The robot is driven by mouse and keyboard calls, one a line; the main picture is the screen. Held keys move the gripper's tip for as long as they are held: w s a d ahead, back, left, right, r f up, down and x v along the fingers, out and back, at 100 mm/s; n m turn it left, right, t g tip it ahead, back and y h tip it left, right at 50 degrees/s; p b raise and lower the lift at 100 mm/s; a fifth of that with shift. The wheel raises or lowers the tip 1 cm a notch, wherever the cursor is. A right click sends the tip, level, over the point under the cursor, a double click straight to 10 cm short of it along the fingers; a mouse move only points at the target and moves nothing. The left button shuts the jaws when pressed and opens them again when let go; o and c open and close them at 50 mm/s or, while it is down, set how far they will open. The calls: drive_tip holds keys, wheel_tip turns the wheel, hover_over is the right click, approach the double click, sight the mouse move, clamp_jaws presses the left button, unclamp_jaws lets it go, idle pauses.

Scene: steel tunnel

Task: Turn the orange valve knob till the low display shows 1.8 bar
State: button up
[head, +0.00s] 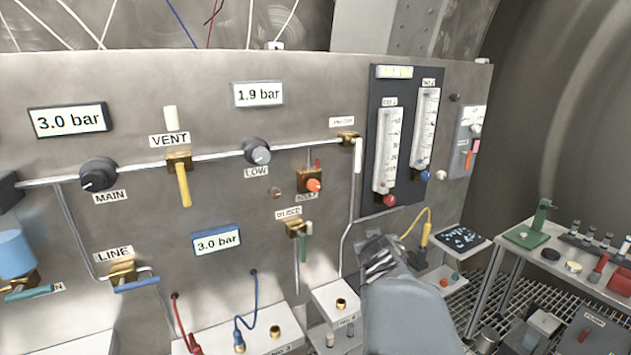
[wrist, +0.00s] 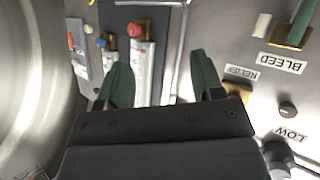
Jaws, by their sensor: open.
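The orange valve knob (head: 314,184) sits on a brass valve body on the steel panel, right of the grey LOW knob (head: 257,151). The low display (head: 258,94) above that knob reads 1.9 bar. My gripper (head: 380,256) is low and to the right of the orange knob, apart from it. In the wrist view my gripper (wrist: 163,80) has its two green fingers spread, with nothing held between them. The RELIEF label (wrist: 241,73) and a bit of brass show beside the right finger; the orange knob itself is not clear there.
Other displays read 3.0 bar (head: 68,120) and 3.0 bar (head: 217,241). The BLEED valve's green lever (head: 303,246) hangs below the orange knob. Flow meters (head: 391,150) stand on a dark plate at right. A white conduit (head: 348,225) runs down between knob and gripper.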

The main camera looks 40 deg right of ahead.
drive_tip(key=w+r+n+t+y, duration=0.1)
drive_tip(key=w+r+n+t, duration=0.15)
drive_tip(key=r+t, duration=0.25)
drive_tip(key=n+t+y, duration=0.3)
drive_tip(key=t+y, duration=0.1)
drive_tip(key=y, duration=0.2)
approach(316, 187)
drive_tip(key=shift+m+h, duration=0.25)
drive_tip(key=shift+h, duration=0.05)
drive_tip(key=w, duration=0.3)
drive_tip(key=w+p, duration=0.1)
drive_tip(key=w, duration=0.2)
drive_tip(key=w+d, duration=0.1)
drive_tip(key=w, duration=0.3)
drive_tip(key=shift+p, duration=0.35)
drive_tip(key=shift+c, duration=0.2)
drive_tip(key=c, duration=0.9)
drive_tip(key=shift+f+n+b, duration=0.15)
drive_tip(key=shift+n+b, duration=0.5)
drive_tip(key=shift+n, duration=0.75)
